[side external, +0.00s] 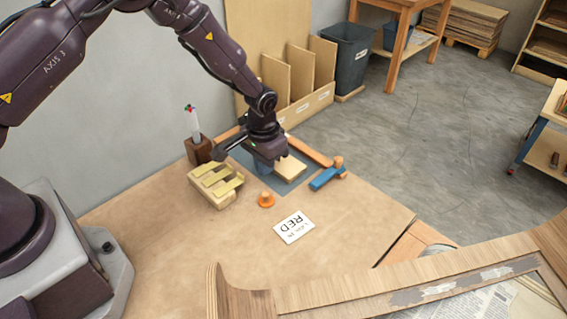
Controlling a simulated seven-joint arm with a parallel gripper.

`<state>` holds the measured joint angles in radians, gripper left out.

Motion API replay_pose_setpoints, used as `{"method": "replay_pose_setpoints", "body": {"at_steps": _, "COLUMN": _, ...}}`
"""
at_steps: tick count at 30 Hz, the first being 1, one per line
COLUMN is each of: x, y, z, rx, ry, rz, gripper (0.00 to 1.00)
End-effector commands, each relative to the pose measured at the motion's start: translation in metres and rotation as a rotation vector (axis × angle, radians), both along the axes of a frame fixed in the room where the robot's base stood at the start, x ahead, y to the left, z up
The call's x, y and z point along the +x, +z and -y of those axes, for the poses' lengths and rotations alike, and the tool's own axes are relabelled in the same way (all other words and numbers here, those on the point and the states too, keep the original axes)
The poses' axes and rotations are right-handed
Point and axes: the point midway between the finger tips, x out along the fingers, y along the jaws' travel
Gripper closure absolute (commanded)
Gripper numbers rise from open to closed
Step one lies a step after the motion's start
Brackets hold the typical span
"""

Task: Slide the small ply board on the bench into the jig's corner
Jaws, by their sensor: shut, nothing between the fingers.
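The small ply board (291,168) is a pale block lying on a blue-grey plate (288,186) on the bench. My gripper (266,164) is shut and low over the plate, at the board's left side. I cannot tell whether its fingertips touch the board. Orange-brown wooden strips, which look like the jig's fences (308,151), run along the far side of the plate. One strip shows right of my gripper and a short piece shows left of it. The place where they would meet is hidden behind my wrist.
A blue block with a wooden knob (327,178) sits at the fence's right end. The bench front (170,240) is clear.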

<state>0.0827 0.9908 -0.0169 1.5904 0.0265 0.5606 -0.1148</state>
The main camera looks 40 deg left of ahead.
Motion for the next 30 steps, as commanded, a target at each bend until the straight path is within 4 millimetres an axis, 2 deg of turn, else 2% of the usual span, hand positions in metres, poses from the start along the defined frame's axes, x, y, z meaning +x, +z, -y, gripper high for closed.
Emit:
{"method": "replay_pose_setpoints", "body": {"at_steps": 16, "x": 0.000, "y": -0.001, "z": 0.000, "rx": 0.000, "ry": 0.000, "rz": 0.000, "gripper": 1.00}}
{"method": "replay_pose_setpoints", "body": {"at_steps": 30, "x": 0.000, "y": -0.015, "z": 0.000, "rx": 0.000, "ry": 0.000, "rz": -0.001, "gripper": 1.00}}
